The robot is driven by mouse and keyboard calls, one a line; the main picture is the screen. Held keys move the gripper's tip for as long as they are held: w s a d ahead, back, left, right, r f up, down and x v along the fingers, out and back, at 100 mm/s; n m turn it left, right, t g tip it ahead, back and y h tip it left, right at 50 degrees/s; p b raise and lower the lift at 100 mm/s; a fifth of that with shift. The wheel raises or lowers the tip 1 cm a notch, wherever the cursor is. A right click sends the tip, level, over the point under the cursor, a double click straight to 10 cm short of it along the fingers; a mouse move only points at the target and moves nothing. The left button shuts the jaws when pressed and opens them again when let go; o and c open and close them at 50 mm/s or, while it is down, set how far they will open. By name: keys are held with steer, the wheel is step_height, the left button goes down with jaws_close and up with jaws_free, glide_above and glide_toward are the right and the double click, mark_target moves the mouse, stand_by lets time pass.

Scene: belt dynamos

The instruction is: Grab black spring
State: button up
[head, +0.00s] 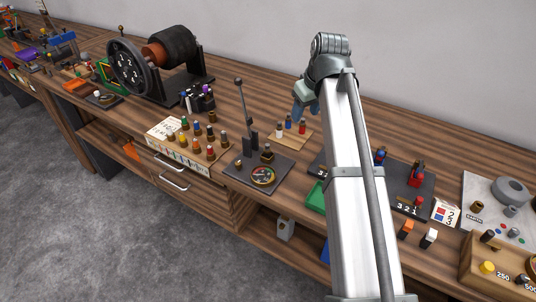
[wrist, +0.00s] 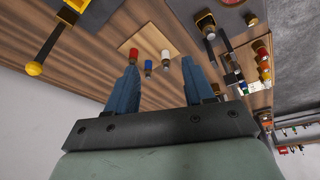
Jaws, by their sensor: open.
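I cannot pick out a black spring for certain in either view. My gripper (head: 304,106) is above the middle of the bench in the head view, its fingers pointing down. In the wrist view my gripper (wrist: 160,72) is open, with nothing between its two blue fingers. Beyond the fingertips is a small light wooden board (wrist: 170,38) with a red peg (wrist: 133,56), a blue peg (wrist: 148,66) and a white peg (wrist: 166,58). A group of dark cylinders (head: 198,98) stands left of my gripper in the head view. My arm hides part of the bench.
A lever board with a gauge (head: 262,176) and tall lever (head: 241,100) stands front left of my gripper. A box of coloured pegs (head: 188,148) is farther left. A large dynamo (head: 160,58) stands at back left. Bare bench lies behind the small board.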

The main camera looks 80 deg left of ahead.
steer(key=s+n, duration=0.1)
steer(key=s, duration=0.7)
glide_above(267, 144)
steer(key=d, duration=0.1)
steer(key=shift+g+h, duration=0.3)
steer(key=shift+h, duration=0.1)
steer(key=f, duration=0.8)
steer(key=shift+w, duration=0.35)
steer(key=shift+d+x, duration=0.15)
steer(key=shift+x, duration=1.2)
steer(key=shift+d+x, duration=0.1)
steer(key=shift+x, duration=1.3)
steer(key=shift+c, duration=0.5)
jaws_close()
